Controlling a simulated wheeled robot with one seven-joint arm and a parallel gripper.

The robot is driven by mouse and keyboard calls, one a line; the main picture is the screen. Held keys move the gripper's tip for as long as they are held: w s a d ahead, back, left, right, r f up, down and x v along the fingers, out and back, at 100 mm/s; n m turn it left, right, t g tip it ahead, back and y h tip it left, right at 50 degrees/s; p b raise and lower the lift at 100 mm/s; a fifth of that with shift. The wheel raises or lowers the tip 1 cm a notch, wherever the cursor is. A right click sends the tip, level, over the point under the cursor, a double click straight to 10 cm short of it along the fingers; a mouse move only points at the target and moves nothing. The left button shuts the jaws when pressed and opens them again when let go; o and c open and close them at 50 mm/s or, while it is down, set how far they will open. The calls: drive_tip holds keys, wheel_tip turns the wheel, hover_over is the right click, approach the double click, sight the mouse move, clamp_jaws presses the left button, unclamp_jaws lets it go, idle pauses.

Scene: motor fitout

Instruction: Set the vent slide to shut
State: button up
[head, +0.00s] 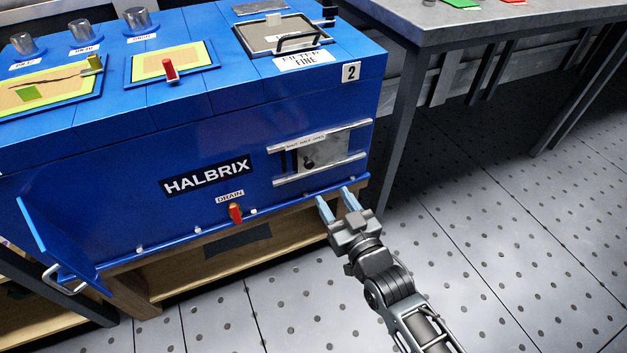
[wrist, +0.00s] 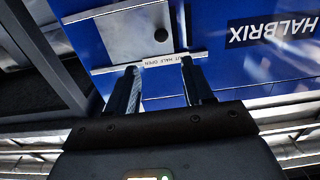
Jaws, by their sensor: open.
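The vent slide (head: 328,152) is a silver plate with a dark round knob (head: 309,166), set between two pale rails on the blue front panel. A white label (head: 305,141) reading shut, half, open runs along the upper rail. A narrow dark gap shows at the plate's left edge in the head view. I cannot tell exactly which mark the slide stands at. The plate (wrist: 130,32) and knob (wrist: 159,35) also show in the wrist view, turned upside down. My gripper (head: 337,197) is open and empty, in front of the panel and lower than the slide, apart from the knob.
A red drain handle (head: 235,212) sticks out left of my gripper. A blue door (head: 62,240) hangs open at the lower left. A wooden shelf (head: 225,262) lies under the cabinet. A grey table (head: 440,22) stands at the right. The floor at the right is clear.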

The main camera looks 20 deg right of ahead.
sight(310, 166)
drive_tip(key=w, duration=0.4)
drive_tip(key=w+b, duration=0.1)
drive_tip(key=w, duration=0.3)
drive_tip(key=w+b, duration=0.1)
drive_tip(key=w, duration=0.2)
drive_tip(key=shift+w+a+f, duration=0.15)
drive_tip(key=shift+w+f, duration=0.15)
drive_tip(key=shift+w, duration=0.1)
clamp_jaws()
